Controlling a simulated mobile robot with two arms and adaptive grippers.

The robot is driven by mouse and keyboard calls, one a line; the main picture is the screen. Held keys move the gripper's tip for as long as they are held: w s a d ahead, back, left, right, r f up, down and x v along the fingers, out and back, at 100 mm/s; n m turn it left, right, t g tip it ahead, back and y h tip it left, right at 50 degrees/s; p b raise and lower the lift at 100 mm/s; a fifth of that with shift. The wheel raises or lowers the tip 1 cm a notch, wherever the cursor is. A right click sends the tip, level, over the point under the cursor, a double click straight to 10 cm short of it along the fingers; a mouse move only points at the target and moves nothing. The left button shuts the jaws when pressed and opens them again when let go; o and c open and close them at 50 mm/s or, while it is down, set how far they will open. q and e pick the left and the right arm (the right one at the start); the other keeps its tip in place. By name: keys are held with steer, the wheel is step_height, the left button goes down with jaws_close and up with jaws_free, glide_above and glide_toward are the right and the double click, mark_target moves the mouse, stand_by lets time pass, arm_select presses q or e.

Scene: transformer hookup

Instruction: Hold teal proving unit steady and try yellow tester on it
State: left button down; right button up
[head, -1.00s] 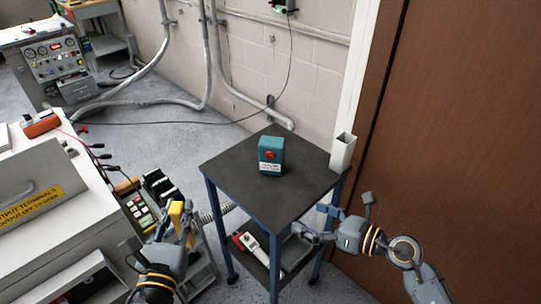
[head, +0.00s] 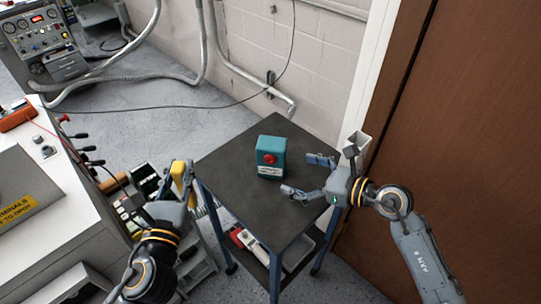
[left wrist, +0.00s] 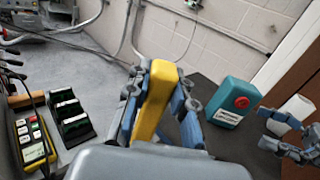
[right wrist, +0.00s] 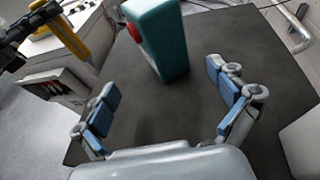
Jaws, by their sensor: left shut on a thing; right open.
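The teal proving unit (head: 271,157), a box with a red round button on its front, stands upright on the dark-topped cart (head: 232,165). It also shows in the left wrist view (left wrist: 235,98) and the right wrist view (right wrist: 160,40). My right gripper (head: 308,176) is open over the cart top, to the right of the unit, its fingers apart and not touching it. My left gripper (head: 180,188) is shut on the yellow tester (left wrist: 153,100) and holds it left of the cart, apart from the unit.
A pale upright holder (head: 356,146) stands at the cart's right corner, partly behind my right gripper. A red and white item (head: 250,243) lies on the lower shelf. A white cabinet (head: 80,185) is at left. Another yellow meter (left wrist: 33,140) lies below left of my left gripper.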

mark_target(275, 166)
steer(key=b+x, duration=0.1)
steer(key=x, duration=0.4)
steer(key=shift+w+f, duration=0.2)
steer(key=shift+w, duration=0.05)
steer(key=shift+x, duration=1.05)
steer(key=shift+s, duration=0.1)
steer(key=c, duration=1.4)
steer(key=o, duration=0.7)
steer(key=shift+c, duration=0.2)
steer(key=c, duration=0.7)
